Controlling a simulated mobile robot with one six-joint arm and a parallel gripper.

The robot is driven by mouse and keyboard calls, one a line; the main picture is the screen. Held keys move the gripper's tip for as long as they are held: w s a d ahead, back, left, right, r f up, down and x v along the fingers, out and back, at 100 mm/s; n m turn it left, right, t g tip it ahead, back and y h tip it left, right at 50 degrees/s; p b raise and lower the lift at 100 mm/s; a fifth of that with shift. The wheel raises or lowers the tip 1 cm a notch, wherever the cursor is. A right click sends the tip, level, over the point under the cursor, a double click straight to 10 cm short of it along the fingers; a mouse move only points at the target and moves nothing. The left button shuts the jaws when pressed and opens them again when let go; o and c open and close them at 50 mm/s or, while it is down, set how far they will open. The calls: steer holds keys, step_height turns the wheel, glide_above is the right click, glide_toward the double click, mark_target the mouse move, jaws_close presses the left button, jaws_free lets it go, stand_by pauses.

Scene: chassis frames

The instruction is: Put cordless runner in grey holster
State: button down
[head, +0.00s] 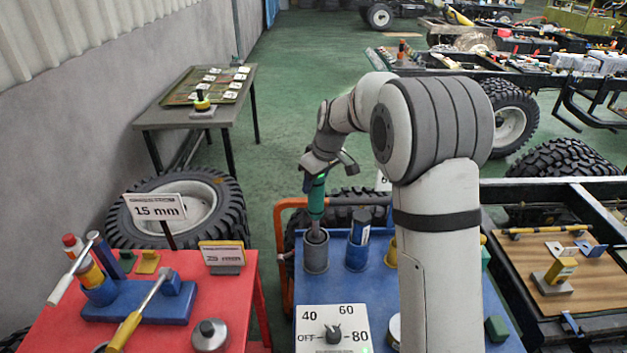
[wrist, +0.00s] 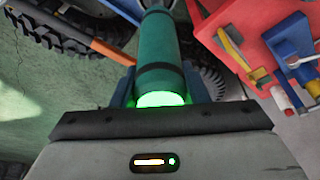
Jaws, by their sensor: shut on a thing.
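My gripper (head: 318,165) is shut on the cordless runner (head: 316,197), a green tool with a dark band and a grey lower end. It holds the runner upright, pointing down. The grey holster (head: 315,257) is an open cup on the blue bench top. The runner's lower tip is at the holster's mouth; how far inside it is, I cannot tell. In the wrist view the green runner body (wrist: 160,60) sits between the two blue fingers, with a lit green end near the palm. The holster is not clearly visible there.
A blue holster (head: 357,256) with a blue and white item stands just right of the grey one. A dial panel (head: 333,329) is at the bench front. A red table (head: 190,270) with tools is on the left. An orange rail (head: 280,225) runs beside the bench.

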steer(key=c, duration=0.8)
jaws_free()
steer(key=shift+c, duration=0.2)
steer(key=shift+r, duration=0.1)
steer(key=b+v, duration=0.2)
steer(key=v, duration=1)
steer(key=s+d+m+h, duration=0.1)
steer(key=s+d+m, duration=0.15)
steer(key=s, duration=0.55)
steer(key=s+d+m, duration=0.2)
steer(key=s+d, duration=0.2)
steer(key=s, duration=0.4)
steer(key=s+d+f+m, duration=0.2)
steer(key=s+f, duration=0.1)
steer(key=s, duration=0.5)
steer(key=s+d+f+m+t+h, duration=0.1)
steer(key=s+d+f+m, duration=0.1)
steer(key=s, duration=0.7)
steer(key=shift+f, duration=0.9)
steer(key=shift+m, duration=0.25)
